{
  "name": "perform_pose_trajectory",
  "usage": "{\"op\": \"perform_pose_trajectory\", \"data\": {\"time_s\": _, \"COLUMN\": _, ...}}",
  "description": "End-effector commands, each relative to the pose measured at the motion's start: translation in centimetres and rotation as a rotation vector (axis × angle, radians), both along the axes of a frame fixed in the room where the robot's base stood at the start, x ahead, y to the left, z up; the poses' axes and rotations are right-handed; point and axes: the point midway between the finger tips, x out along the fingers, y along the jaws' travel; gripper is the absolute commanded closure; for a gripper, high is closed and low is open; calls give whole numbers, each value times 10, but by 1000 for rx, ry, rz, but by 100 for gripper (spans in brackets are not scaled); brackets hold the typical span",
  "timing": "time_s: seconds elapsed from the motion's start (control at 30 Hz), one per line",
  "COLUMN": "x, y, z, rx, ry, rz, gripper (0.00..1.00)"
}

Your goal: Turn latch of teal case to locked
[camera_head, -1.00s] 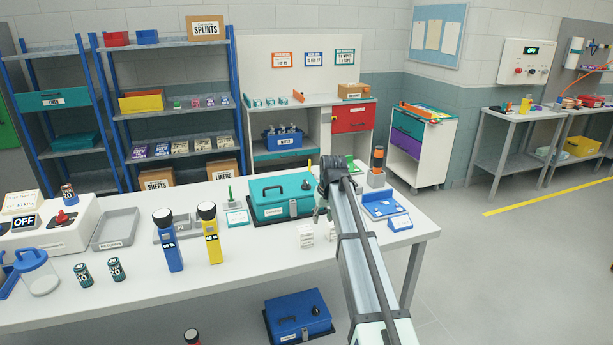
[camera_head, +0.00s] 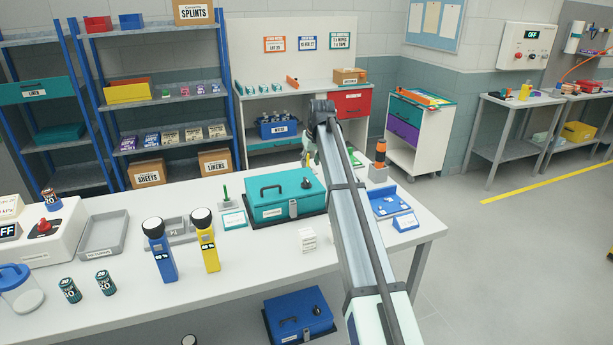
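The teal case (camera_head: 264,207) sits closed on the white workbench, with a black handle on its lid. A small dark knob (camera_head: 307,183), which looks like its latch, stands on the lid's right end. A silver clasp (camera_head: 293,208) is on the case's front. My gripper (camera_head: 306,156) appears just above and behind the right end of the case, apart from the knob in the picture. My arm hides much of the gripper, and its fingers are too small to read. The knob's exact setting is also too small to tell.
A small white box (camera_head: 308,241) stands in front of the case. A blue tray (camera_head: 388,203) and an orange-and-black cylinder (camera_head: 380,155) are to the right of my arm. Yellow (camera_head: 207,245) and blue (camera_head: 160,255) flashlights stand at left. A blue case (camera_head: 298,318) is below the bench.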

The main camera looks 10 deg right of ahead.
Motion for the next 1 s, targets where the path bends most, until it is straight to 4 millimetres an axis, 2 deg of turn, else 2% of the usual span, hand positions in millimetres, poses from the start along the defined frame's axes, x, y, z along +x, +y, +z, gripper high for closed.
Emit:
{"op": "perform_pose_trajectory", "data": {"time_s": 0.3, "x": 24, "y": 5, "z": -56, "rx": 0, "ry": 2, "rz": 0, "gripper": 60}}
{"op": "perform_pose_trajectory", "data": {"time_s": 0.5, "x": 34, "y": 7, "z": -81, "rx": 0, "ry": 0, "rz": 0, "gripper": 60}}
{"op": "perform_pose_trajectory", "data": {"time_s": 0.7, "x": 38, "y": 8, "z": -94, "rx": 0, "ry": 0, "rz": 0, "gripper": 60}}
{"op": "perform_pose_trajectory", "data": {"time_s": 1.0, "x": 39, "y": 8, "z": -95, "rx": -1, "ry": -1, "rz": 0, "gripper": 60}}
